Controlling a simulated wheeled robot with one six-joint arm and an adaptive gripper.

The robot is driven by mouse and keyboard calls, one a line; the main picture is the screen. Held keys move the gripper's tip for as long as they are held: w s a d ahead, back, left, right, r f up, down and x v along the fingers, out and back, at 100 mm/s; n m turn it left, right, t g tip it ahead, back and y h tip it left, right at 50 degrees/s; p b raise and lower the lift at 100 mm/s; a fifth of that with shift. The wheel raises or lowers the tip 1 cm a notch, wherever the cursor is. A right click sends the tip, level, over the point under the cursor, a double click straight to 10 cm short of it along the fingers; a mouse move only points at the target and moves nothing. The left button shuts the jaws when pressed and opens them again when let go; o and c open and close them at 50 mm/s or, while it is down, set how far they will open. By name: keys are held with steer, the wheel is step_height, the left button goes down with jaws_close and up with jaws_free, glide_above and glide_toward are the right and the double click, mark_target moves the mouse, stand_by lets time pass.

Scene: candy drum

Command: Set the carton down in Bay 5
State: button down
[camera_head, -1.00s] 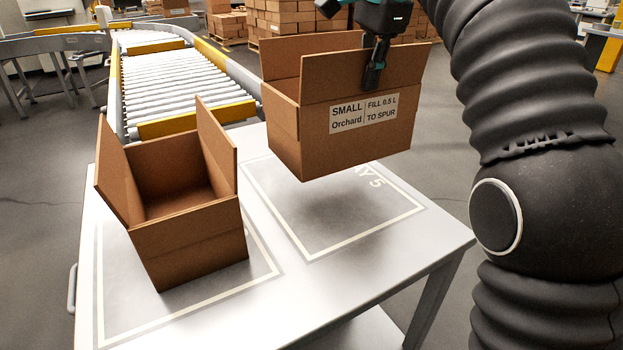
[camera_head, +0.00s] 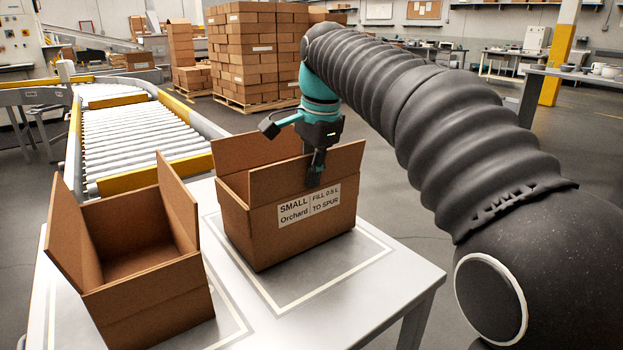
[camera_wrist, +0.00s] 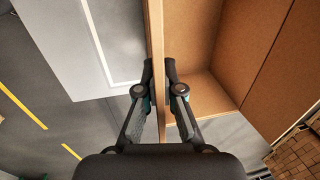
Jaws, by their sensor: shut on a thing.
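The carton (camera_head: 250,225) is an open brown box labelled "SMALL Orchard, FILL 0.5 L TO SPUR". In the head view it is upright over the back part of a white-outlined bay (camera_head: 372,263) on the table. The bay's lettering is hidden behind it. I cannot tell whether its base touches the tabletop. My gripper (camera_head: 316,172) is shut on the carton's near upper wall. In the wrist view my gripper (camera_wrist: 160,78) has one finger on each side of the carton's wall (camera_wrist: 154,35), with part of the bay outline (camera_wrist: 97,45) on the left.
A second open carton (camera_head: 150,305) stands in the left bay on the white table (camera_head: 405,283). A roller conveyor (camera_head: 125,133) lies behind the table. Stacked boxes (camera_head: 252,55) stand on pallets farther back. The tabletop right of the held carton is clear.

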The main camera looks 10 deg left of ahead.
steer(key=shift+f, duration=0.4)
steer(key=c, duration=1.3)
jaws_free()
steer(key=r, duration=0.4)
steer(key=s+d+r, duration=0.1)
steer(key=r, duration=0.3)
steer(key=r+p, duration=0.1)
steer(key=r, duration=0.3)
steer(key=shift+s+d, duration=0.25)
steer(key=shift+d, duration=0.15)
